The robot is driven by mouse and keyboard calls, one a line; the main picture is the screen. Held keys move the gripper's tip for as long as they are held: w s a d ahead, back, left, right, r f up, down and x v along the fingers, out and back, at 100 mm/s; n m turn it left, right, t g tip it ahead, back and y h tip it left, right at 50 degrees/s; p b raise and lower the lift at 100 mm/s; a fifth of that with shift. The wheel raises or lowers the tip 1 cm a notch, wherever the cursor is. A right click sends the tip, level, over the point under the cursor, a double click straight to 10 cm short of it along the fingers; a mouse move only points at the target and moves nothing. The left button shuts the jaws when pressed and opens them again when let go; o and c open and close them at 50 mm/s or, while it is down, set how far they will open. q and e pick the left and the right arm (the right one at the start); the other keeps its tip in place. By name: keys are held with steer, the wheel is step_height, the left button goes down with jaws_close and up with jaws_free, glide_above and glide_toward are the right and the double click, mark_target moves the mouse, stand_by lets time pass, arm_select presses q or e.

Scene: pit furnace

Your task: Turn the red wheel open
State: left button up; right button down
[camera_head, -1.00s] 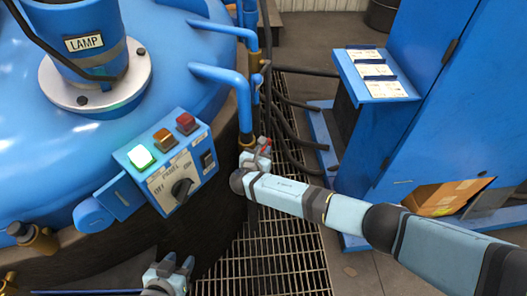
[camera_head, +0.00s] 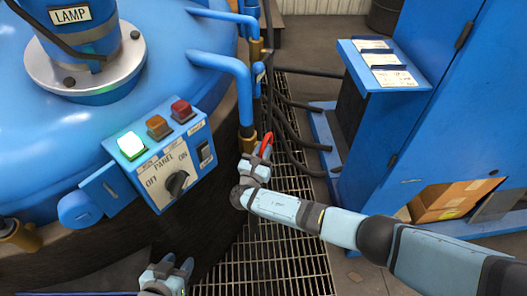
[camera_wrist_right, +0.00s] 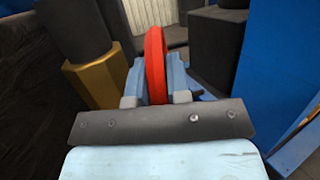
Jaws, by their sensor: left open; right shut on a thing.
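The red wheel (camera_head: 265,145) shows as a thin red rim beside the blue pipe, just beyond my right gripper. In the right wrist view the red wheel (camera_wrist_right: 155,62) stands upright, edge-on, between the fingers. My right gripper (camera_head: 258,162) is shut on its rim; it also shows in the right wrist view (camera_wrist_right: 158,85). The wheel's hub and far part are hidden. My left gripper (camera_head: 174,268) is open and empty at the bottom of the head view, below the control panel, away from the wheel.
A control panel (camera_head: 160,165) with a lit green lamp and a black knob sits on the blue furnace (camera_head: 120,105). A blue pipe (camera_head: 243,90) runs down near the wheel. Black hoses (camera_head: 290,135) lie behind it. A blue cabinet (camera_head: 450,110) stands right. Floor grating (camera_head: 275,262) lies below.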

steer(key=c, duration=1.1)
jaws_free()
steer(key=shift+s, duration=0.1)
steer(key=v, duration=1.3)
steer(key=shift+s+a, duration=0.15)
steer(key=shift+s, duration=0.1)
